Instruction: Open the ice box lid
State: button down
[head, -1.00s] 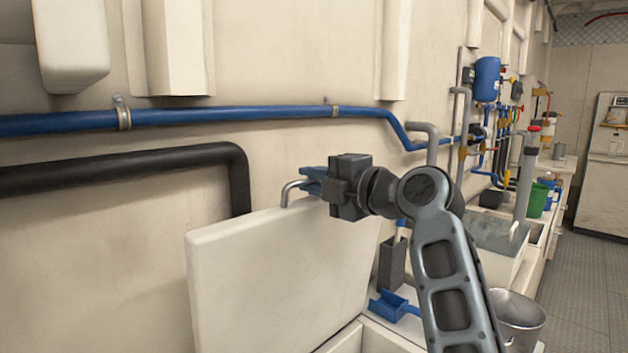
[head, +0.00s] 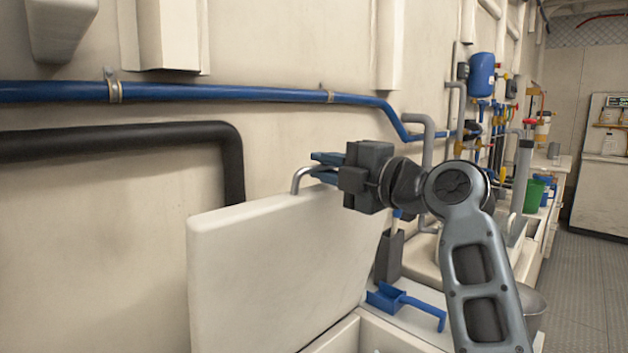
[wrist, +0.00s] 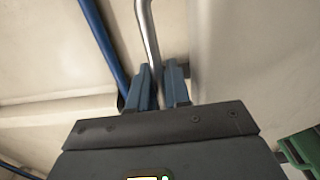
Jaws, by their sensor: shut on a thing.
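The ice box lid (head: 280,270) is a thick cream panel standing raised and steeply tilted up near the wall in the head view. A bent metal handle (head: 301,178) sticks up from its top edge. My gripper (head: 325,167) has its blue fingers at the handle, at the lid's upper edge. In the wrist view, the grey metal handle (wrist: 149,35) runs down between the two blue fingers (wrist: 160,88), which are shut on it. The box's pale rim (head: 395,335) shows below the lid; the inside is mostly hidden.
Clear floor (head: 585,275) lies at right.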

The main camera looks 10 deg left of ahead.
jog(key=s+d+f+t+y+b, duration=0.1)
jog(key=s+d+f+b, duration=0.1)
jog(key=s+d+b, duration=0.3)
jog(key=d+b, duration=0.1)
jog(key=b, duration=0.3)
jog(key=shift+d+f+y, duration=0.35)
jog(key=shift+d+y, duration=0.05)
jog(key=c, duration=1.3)
grip_release()
jog(key=shift+c, duration=0.2)
jog(key=v, duration=0.7)
jog(key=shift+s+d+f+b, duration=0.15)
jog(key=shift+s+d+b, duration=0.15)
jog(key=shift+b, duration=0.15)
